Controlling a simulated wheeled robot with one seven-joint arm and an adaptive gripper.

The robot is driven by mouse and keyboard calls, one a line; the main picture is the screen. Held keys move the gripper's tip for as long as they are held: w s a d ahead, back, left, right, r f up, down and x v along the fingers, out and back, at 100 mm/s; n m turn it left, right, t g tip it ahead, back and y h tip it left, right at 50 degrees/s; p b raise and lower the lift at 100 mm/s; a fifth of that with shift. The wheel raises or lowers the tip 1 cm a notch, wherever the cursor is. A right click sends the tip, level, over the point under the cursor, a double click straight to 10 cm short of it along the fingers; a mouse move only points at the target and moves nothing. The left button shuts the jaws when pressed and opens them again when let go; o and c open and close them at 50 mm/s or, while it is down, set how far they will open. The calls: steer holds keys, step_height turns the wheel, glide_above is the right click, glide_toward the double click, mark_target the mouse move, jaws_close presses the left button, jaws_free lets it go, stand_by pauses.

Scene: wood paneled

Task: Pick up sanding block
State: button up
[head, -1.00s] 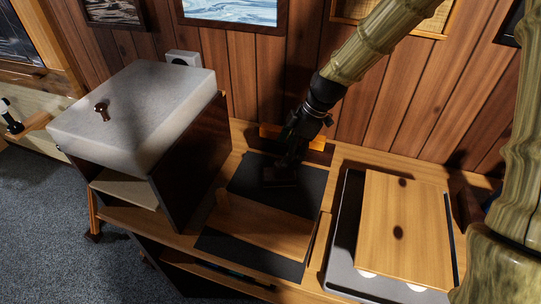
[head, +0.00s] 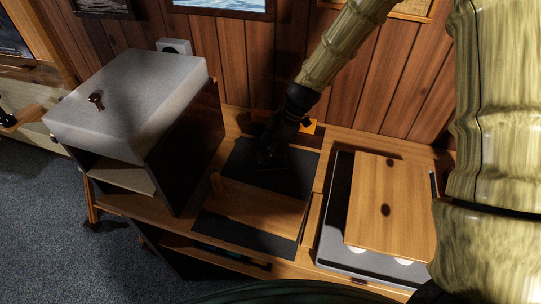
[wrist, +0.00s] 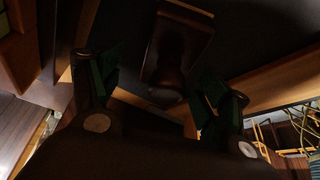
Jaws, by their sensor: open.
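The sanding block, seemingly the dark brown block with a rounded knob-like part (wrist: 185,38), lies on the dark mat in the wrist view. It sits between and just beyond the two green-padded fingers of my gripper (wrist: 160,80). The fingers are apart, with a visible gap on either side of the block. In the head view my gripper (head: 266,158) points down at the back part of the dark mat (head: 295,170). There the block is too dark and too covered by the gripper to make out.
A wooden board (head: 258,212) lies across the mat. A grey-topped cabinet (head: 140,95) stands left on the bench. A grey tray with a wooden panel (head: 390,205) lies right. An orange-wood piece (head: 308,127) sits behind my gripper near the panelled wall.

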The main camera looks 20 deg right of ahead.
steer(key=shift+s+a+f+p, duration=0.1)
steer(key=shift+s+a+p, duration=0.1)
steer(key=shift+s, duration=0.15)
steer(key=shift+s+a+p, duration=0.1)
steer(key=shift+s+p, duration=0.1)
steer(key=shift+s, duration=0.1)
steer(key=shift+f, duration=0.4)
steer(key=shift+w+a+f+p, duration=0.2)
steer(key=shift+w+f, duration=0.15)
steer(key=shift+f, duration=0.25)
steer(key=shift+w+a+f+p, duration=0.15)
steer(key=shift+w+f, duration=0.2)
steer(key=shift+f, duration=0.2)
steer(key=shift+s+r, duration=0.25)
steer(key=shift+s, duration=0.15)
steer(key=shift+w+f, duration=0.15)
steer(key=shift+w, duration=0.05)
steer(key=c, duration=1.3)
steer(key=shift+r+b, duration=1.05)
steer(key=shift+r, duration=0.65)
steer(key=s+b, duration=0.1)
steer(key=s, duration=0.4)
steer(key=s+r+b, duration=0.1)
steer(key=s+b, duration=0.1)
steer(key=s, duration=0.3)
steer(key=s+a+b, duration=0.1)
steer(key=s, duration=0.5)
steer(key=shift+s+r+b, duration=0.1)
steer(key=shift+r+b, duration=0.25)
steer(key=shift+r, duration=0.05)
